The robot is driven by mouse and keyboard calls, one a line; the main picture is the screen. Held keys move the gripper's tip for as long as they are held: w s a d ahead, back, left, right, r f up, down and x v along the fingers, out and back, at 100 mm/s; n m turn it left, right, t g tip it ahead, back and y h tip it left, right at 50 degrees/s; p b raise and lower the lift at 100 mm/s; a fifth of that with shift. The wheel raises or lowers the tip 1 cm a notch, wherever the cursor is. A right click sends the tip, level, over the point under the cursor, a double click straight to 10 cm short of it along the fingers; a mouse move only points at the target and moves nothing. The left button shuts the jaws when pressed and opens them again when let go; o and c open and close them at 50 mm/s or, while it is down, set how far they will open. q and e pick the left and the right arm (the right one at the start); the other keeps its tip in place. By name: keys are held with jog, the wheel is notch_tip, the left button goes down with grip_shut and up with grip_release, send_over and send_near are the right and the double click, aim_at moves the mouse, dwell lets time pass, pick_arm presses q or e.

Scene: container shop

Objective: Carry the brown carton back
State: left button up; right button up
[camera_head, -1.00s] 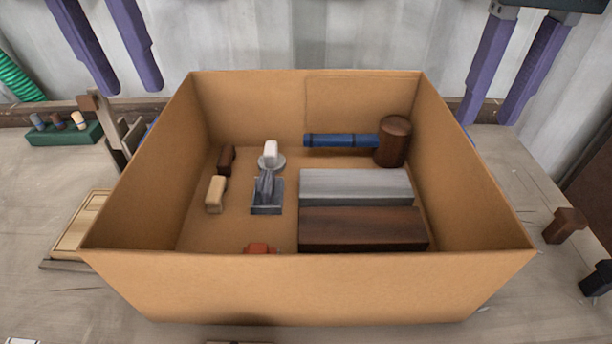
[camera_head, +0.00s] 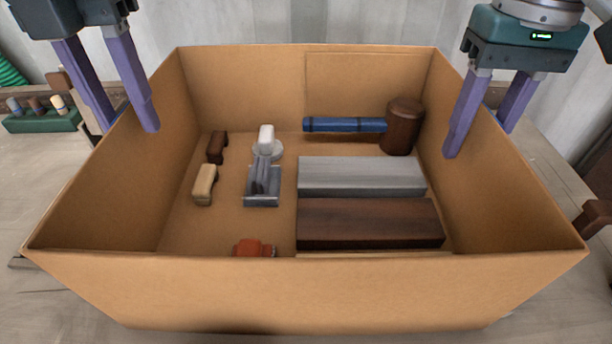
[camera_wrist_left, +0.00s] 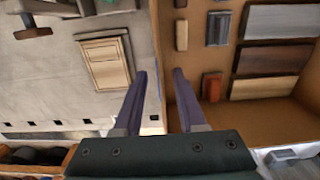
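The brown carton (camera_head: 310,292) is an open box standing upright on the bench in the head view. It holds a mallet with a brown head (camera_head: 403,126) and blue handle, a grey bar (camera_head: 362,176), a dark brown bar (camera_head: 370,223) and several small pieces. My left gripper (camera_head: 127,128) is open over the left wall, one finger inside and one outside. The left wrist view shows the wall (camera_wrist_left: 163,60) between its fingers, with no clear contact. My right gripper (camera_head: 477,140) is open over the right wall, one finger inside and one behind it.
A green rack with pegs (camera_head: 42,122) stands on the bench at left. A pale wooden frame (camera_wrist_left: 105,62) lies on the bench outside the carton in the left wrist view. A dark brown piece (camera_head: 592,218) is at right. A pale wall closes the back.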

aim_at(440, 204)
pick_arm(q)
jog(key=shift+f, duration=2)
pick_arm(e)
jog(key=shift+f, duration=2)
pick_arm(q)
grip_shut()
pick_arm(e)
grip_shut()
pick_arm(q)
jog(key=shift+d+r, duration=0.1)
jog(key=shift+r, duration=0.05)
pick_arm(e)
jog(key=shift+r, duration=0.15)
